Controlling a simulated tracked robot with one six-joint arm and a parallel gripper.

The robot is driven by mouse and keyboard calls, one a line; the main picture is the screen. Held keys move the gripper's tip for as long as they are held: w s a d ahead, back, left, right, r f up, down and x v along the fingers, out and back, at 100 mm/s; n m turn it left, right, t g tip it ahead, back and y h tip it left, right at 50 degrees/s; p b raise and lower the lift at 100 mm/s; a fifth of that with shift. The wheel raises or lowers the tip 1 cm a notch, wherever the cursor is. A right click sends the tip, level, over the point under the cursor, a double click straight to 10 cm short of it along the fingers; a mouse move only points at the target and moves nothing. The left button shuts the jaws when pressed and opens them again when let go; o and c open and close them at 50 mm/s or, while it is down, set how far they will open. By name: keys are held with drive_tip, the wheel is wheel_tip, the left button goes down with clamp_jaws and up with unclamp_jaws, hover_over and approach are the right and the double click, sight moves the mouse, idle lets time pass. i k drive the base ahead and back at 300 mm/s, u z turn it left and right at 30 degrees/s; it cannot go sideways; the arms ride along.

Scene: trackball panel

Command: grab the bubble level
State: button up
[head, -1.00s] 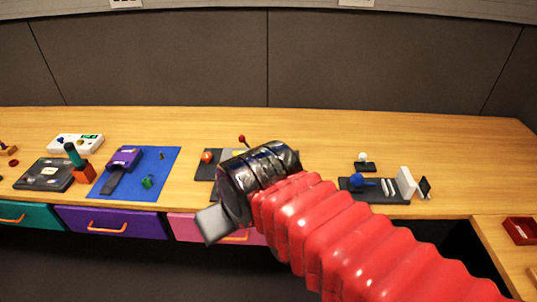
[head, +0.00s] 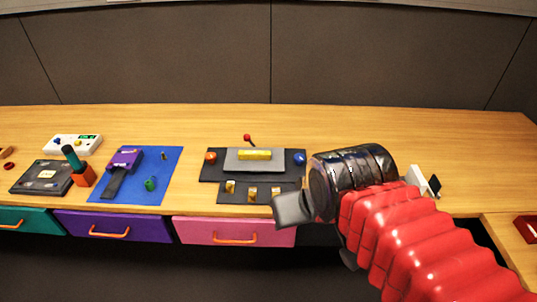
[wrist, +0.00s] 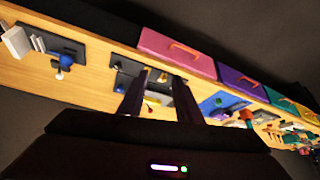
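A yellow bar that looks like the bubble level (head: 255,154) lies on a raised grey plate on the dark trackball panel (head: 212,177). In the wrist view, the yellow bar (wrist: 152,102) shows partly between the fingers, in the distance. My gripper (head: 293,208) is in front of the bench, to the right of and nearer than the bar, touching nothing that I can see. In the wrist view, the two dark fingers of my gripper (wrist: 160,98) stand apart with nothing held between them.
The panel carries a red-knobbed stick (head: 247,138), an orange ball (head: 210,157), a blue ball (head: 299,158) and small yellow parts in front. A blue mat (head: 170,180) lies left. A pink drawer (head: 225,231) is below. My arm covers items at right.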

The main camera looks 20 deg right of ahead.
sight(249, 156)
drive_tip(key=u, duration=0.25)
drive_tip(key=k, duration=0.75)
drive_tip(key=u, duration=0.55)
drive_tip(key=k, duration=0.6)
drive_tip(key=u, duration=0.65)
drive_tip(key=i, duration=1.95)
drive_tip(key=z, duration=0.65)
drive_tip(key=i, duration=0.55)
drive_tip(key=z, duration=0.35)
